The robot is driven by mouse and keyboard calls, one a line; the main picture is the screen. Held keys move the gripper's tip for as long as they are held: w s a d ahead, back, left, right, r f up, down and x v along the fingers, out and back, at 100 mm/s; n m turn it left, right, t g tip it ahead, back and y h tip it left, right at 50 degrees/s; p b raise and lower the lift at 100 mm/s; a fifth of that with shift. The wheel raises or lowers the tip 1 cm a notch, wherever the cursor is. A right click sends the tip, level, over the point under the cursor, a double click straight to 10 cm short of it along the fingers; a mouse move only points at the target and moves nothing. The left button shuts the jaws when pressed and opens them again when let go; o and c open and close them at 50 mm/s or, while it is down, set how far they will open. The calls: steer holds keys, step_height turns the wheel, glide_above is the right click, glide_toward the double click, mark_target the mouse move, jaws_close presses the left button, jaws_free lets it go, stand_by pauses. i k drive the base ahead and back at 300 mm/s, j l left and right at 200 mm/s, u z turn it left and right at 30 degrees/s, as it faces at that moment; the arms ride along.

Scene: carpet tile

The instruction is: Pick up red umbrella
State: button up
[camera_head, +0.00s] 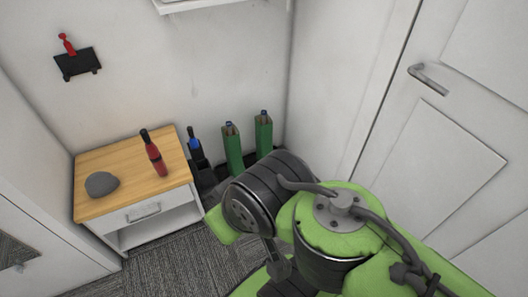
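A red umbrella (155,158), folded, with a black end, lies on the light wood top of a small white bedside cabinet (145,214) at the left. Its black end points to the back wall. My green and black arm fills the lower right of the view. My gripper cannot be made out. No part of my arm touches the umbrella.
A grey rounded stone-like object (101,184) sits on the cabinet's left part. Green boxes (233,150) and a blue-topped dark item (195,145) stand right of the cabinet. A dark wall rack (78,64) holds a small red item. A white door (455,130) is at right.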

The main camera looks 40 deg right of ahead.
mark_target(154, 156)
steer(key=i+j+u, duration=0.3)
steer(key=i, duration=0.25)
steer(key=i+u, duration=0.25)
steer(key=i, duration=0.3)
